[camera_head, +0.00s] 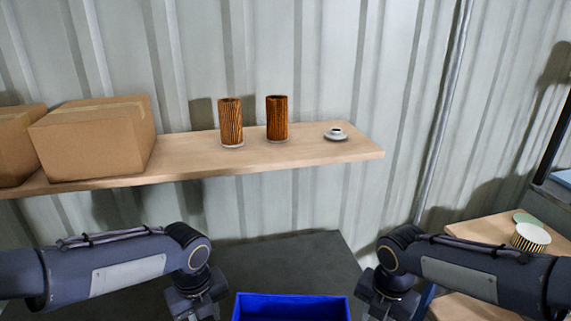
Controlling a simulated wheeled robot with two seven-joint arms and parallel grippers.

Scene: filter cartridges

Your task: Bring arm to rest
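Two brown pleated filter cartridges stand upright on the wooden shelf (200,162): a left one (230,123) on a pale round base, and a right one (277,119). To their right a small white round base (336,134) sits with no cartridge on it. My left arm comes in from the left, and my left gripper (195,305) points down at the bottom edge. My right arm comes in from the right, and my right gripper (390,305) also points down at the bottom edge. Both grippers' fingertips are cut off or hidden, so their opening does not show.
A blue bin (290,300) lies between my grippers on a dark surface (290,258). Cardboard boxes (95,140) fill the shelf's left end. At right, a wooden table (490,232) holds a striped cup (530,237). A corrugated wall stands behind.

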